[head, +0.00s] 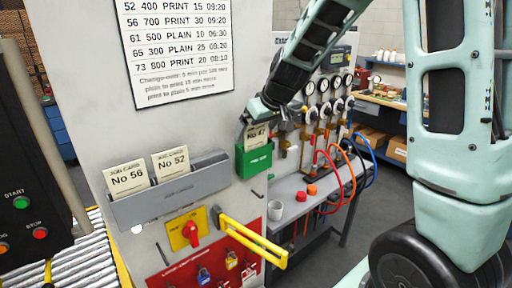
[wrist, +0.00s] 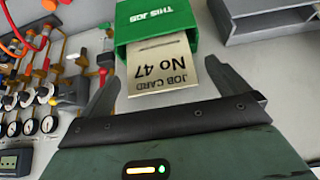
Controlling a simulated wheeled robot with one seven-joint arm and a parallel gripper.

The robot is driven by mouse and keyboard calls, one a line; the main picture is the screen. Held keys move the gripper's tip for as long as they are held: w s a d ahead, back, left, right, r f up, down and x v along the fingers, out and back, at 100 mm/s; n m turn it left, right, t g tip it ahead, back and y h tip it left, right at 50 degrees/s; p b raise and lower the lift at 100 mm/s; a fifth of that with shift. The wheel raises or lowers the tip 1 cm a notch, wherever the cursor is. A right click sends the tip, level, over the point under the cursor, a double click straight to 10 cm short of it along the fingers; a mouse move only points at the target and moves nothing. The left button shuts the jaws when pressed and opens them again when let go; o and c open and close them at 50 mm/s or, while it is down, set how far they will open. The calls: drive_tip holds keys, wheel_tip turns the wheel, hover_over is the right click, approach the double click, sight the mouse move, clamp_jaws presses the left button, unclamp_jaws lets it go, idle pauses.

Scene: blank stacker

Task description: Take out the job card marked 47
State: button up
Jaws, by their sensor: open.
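The job card marked No 47 (wrist: 165,70) stands in a green holder labelled THIS JOB (wrist: 150,22), with its printed end sticking out of the holder. In the head view the card (head: 257,137) shows above the green holder (head: 254,161) on the pale panel. My gripper (wrist: 138,92) is open, with one finger on either side of the card's exposed end in the wrist view. I cannot tell whether a finger touches it. In the head view my gripper (head: 258,118) is at the card's top and partly hides it.
A grey rack (head: 170,193) left of the green holder holds cards No 56 (head: 127,178) and No 52 (head: 171,163). A yellow bar (head: 253,241) juts out below.

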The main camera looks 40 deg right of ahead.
drive_tip(key=c, duration=1.7)
